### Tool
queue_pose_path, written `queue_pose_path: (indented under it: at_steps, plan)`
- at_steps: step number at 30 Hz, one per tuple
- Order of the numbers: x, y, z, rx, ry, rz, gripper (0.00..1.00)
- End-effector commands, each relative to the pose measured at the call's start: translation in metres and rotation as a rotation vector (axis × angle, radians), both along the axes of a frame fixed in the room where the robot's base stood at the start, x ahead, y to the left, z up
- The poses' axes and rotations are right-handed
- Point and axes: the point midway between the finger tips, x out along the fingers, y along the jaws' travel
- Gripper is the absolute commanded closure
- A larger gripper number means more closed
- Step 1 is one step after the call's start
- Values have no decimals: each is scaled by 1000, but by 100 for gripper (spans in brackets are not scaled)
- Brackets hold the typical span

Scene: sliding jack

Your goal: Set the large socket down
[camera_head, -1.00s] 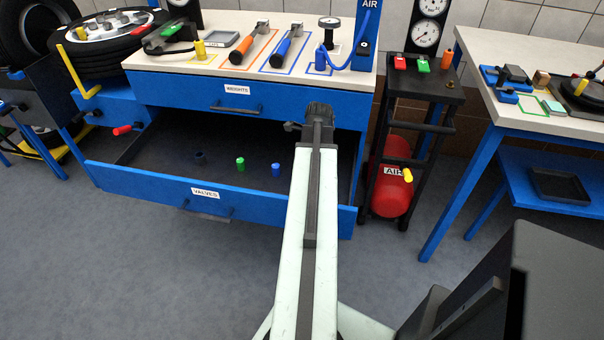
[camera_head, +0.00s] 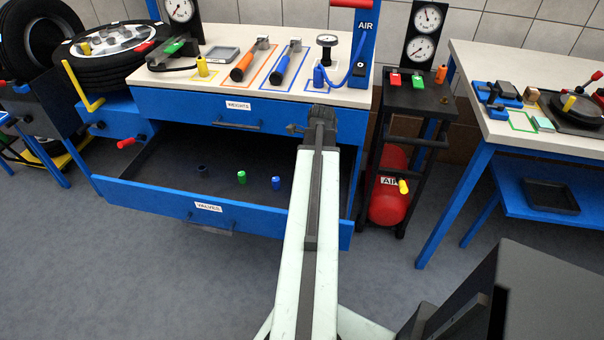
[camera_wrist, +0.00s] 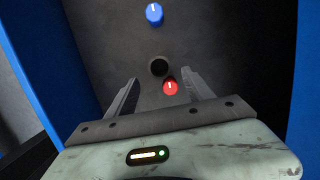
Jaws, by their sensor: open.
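In the wrist view a dark round piece (camera_wrist: 159,68) stands on the drawer floor just beyond and between my fingertips. It may be the large socket, but it is too dark to be sure. A red cap (camera_wrist: 171,88) is right beside it, between my fingers. My gripper (camera_wrist: 162,80) is open, its two fingers apart, pointing down into the drawer. In the head view my arm hides the gripper and this dark piece. The open VALVES drawer (camera_head: 150,196) lies under my arm's end.
A blue cap (camera_head: 276,183), a green cap (camera_head: 241,177) and a dark cylinder (camera_head: 202,171) stand in the drawer left of my arm. The closed WEIGHTS drawer (camera_head: 180,105) is above. A cart with a red air tank (camera_head: 390,190) stands to the right.

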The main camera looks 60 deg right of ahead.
Motion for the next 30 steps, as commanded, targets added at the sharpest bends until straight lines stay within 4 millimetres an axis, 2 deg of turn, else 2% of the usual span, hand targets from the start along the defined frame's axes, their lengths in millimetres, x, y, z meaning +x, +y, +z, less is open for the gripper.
queue_pose_path:
  at_steps: [1, 7, 11, 21, 23, 26, 27, 29, 30]
  plan:
    - [-2, -1, 25, 0, 0, -1, 39]
    - [-10, -3, 61, 0, 0, -2, 39]
    - [-12, -4, 67, 0, 0, -1, 39]
    - [-8, -1, 64, -2, 0, 19, 39]
    - [6, 9, 64, -11, 3, 89, 39]
    - [56, 50, 63, -44, 8, 354, 39]
    - [82, 74, 63, -62, 10, 507, 39]
    - [119, 117, 62, -93, 13, 758, 39]
    - [142, 147, 61, -111, 12, 928, 39]
